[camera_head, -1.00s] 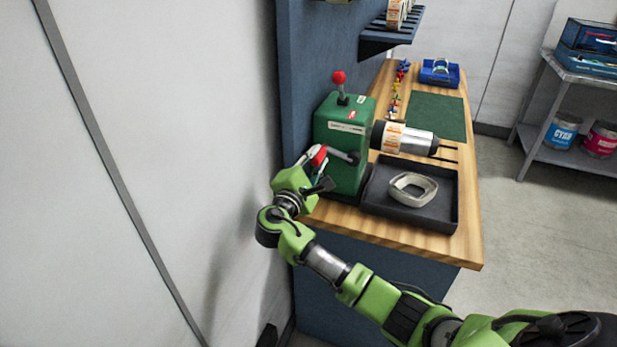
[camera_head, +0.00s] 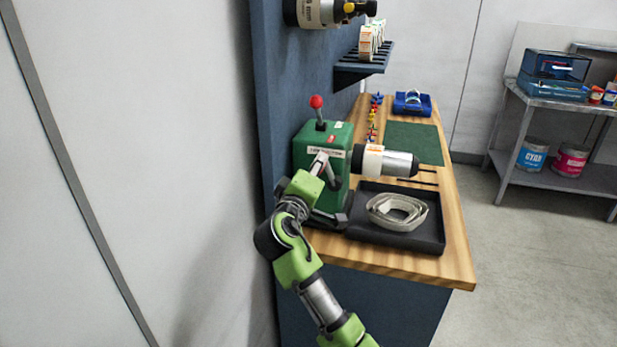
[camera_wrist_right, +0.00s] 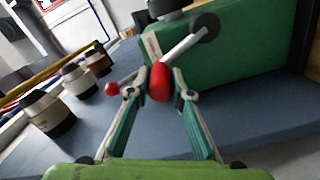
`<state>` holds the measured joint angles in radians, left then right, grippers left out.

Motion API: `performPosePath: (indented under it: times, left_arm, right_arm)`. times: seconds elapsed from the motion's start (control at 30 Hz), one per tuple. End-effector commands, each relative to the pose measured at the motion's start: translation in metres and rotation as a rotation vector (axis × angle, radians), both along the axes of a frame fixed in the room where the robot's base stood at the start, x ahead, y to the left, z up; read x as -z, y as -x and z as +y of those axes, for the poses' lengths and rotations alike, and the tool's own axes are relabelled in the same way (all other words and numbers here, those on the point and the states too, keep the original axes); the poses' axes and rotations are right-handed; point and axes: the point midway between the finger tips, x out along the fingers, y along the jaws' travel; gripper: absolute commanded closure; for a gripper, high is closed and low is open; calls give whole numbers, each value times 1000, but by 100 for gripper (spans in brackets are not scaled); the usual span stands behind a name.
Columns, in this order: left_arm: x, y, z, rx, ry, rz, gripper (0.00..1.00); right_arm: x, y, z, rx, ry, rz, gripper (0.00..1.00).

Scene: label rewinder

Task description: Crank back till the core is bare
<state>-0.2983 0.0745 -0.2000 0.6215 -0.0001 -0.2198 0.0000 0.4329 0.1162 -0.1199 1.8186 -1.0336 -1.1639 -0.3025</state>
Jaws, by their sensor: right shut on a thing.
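The green rewinder box (camera_head: 312,145) stands on the wooden bench, with a red-knobbed lever (camera_head: 316,102) upright on top. Its silver crank arm (camera_wrist_right: 188,45) ends in a red knob (camera_wrist_right: 160,82), which sits between my right gripper's fingers (camera_wrist_right: 158,88). In the head view the right gripper (camera_head: 319,170) is at the box's near side and hides the knob. A white label roll (camera_head: 373,161) is around the spindle beside the box; the silver and black spindle end (camera_head: 400,164) sticks out to the right. My left gripper is not in view.
A pale loose strip coil (camera_head: 398,212) lies in the black tray (camera_head: 385,242) before the spindle. A green mat (camera_head: 414,142) and blue bin (camera_head: 412,104) are farther back. The blue wall panel (camera_head: 277,90) stands close on the left.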

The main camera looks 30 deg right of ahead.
Motion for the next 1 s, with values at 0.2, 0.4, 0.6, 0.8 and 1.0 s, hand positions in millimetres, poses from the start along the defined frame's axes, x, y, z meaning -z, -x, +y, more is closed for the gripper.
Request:
performPosePath:
  times: [0.2,0.4,0.6,0.8,1.0]
  left_arm:
    - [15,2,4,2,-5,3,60]
    - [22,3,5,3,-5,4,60]
    - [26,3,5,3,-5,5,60]
    - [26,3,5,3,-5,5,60]
    - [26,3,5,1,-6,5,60]
  right_arm:
    - [-5,12,-11,5,-106,-136,100]
    - [-7,19,-17,6,-175,-216,100]
    - [-8,23,-21,4,-214,-261,100]
    - [-8,24,-22,5,-229,-277,100]
    - [-8,24,-22,6,-230,-277,100]
